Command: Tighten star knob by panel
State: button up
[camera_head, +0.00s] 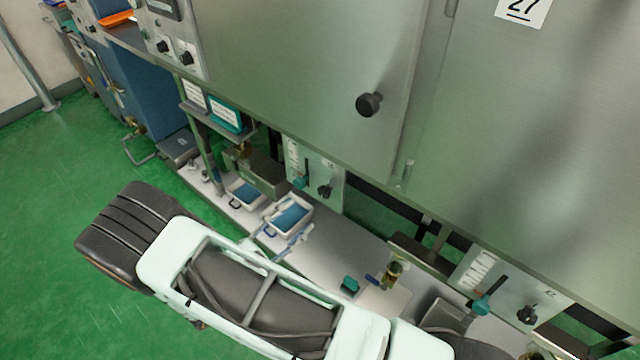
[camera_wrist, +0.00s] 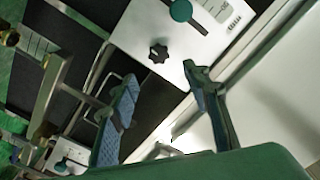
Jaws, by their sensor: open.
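A black star knob (camera_wrist: 158,52) sits on a pale panel (camera_wrist: 137,32) near the top middle of the wrist view. A slider with a round teal handle (camera_wrist: 181,10) is beside it on the same panel. My gripper (camera_wrist: 160,77) is open and empty. Its two blue-padded fingers point toward the panel, with the knob beyond and between their tips, apparently untouched. In the head view, one star knob (camera_head: 326,190) is on the middle panel (camera_head: 303,160) and another (camera_head: 527,314) on the right panel (camera_head: 552,299). My gripper is not clearly visible there.
A steel cabinet door (camera_head: 300,70) with a round black knob (camera_head: 369,104) hangs above the panels. A pale bench (camera_head: 345,254) below holds blue-lined trays (camera_head: 290,218) and a small brass-coloured part (camera_head: 393,273). Green floor (camera_head: 60,230) is open at left.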

aim_at(323, 193)
jog(key=x, duration=1)
jog(key=shift+w+d+f, duration=0.1)
jog(key=shift+w+d, duration=0.1)
jog(key=c, duration=1.2)
jog(key=shift+o, duration=0.2)
